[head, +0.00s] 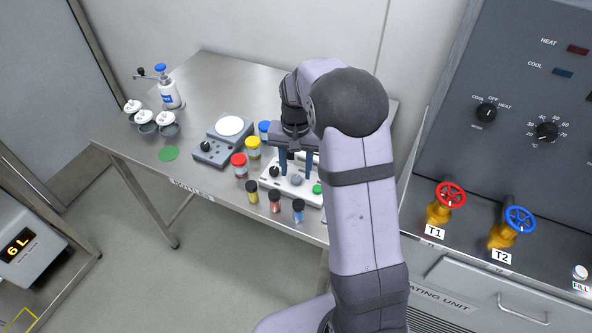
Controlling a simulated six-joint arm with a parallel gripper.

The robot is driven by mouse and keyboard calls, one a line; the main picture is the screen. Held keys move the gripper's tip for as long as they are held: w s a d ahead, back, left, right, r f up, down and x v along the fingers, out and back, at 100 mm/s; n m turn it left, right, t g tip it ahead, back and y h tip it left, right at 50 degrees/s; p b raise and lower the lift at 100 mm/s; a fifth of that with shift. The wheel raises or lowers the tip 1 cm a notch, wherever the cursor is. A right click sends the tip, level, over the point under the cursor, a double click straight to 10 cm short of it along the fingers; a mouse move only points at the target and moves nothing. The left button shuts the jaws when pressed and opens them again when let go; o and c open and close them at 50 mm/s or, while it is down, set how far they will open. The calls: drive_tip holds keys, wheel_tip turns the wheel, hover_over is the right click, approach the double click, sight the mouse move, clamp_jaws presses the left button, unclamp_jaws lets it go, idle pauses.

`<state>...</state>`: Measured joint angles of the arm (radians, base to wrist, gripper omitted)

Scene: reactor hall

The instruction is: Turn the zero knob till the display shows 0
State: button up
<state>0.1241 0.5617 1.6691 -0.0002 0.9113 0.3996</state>
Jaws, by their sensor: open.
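A grey scale (222,143) with a round white pan stands on the steel table. A black knob (205,146) sits on its front left; I cannot tell whether this is the zero knob. I cannot make out a reading on the scale. My gripper (295,168) points down over a white block (289,188) to the right of the scale. Its two blue fingers are apart with nothing seen between them. The block bears a black, a grey and a green round top. My arm hides part of the block and the table behind it.
Jars with red (239,165), yellow (253,147) and blue lids stand between scale and block. White-lidded pots (145,121) and a blue-topped grinder (170,88) stand at left. A control panel (525,120) and valves (450,195) are at right.

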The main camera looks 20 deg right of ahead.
sight(296, 180)
drive_tip(key=shift+f, duration=1.2)
drive_tip(key=shift+c, duration=0.5)
clamp_jaws()
drive_tip(key=shift+n, duration=0.4)
drive_tip(key=n, duration=0.3)
drive_tip(key=shift+p, duration=0.3)
drive_tip(key=shift+w+r+n, duration=0.1)
drive_tip(key=shift+n, duration=1.9)
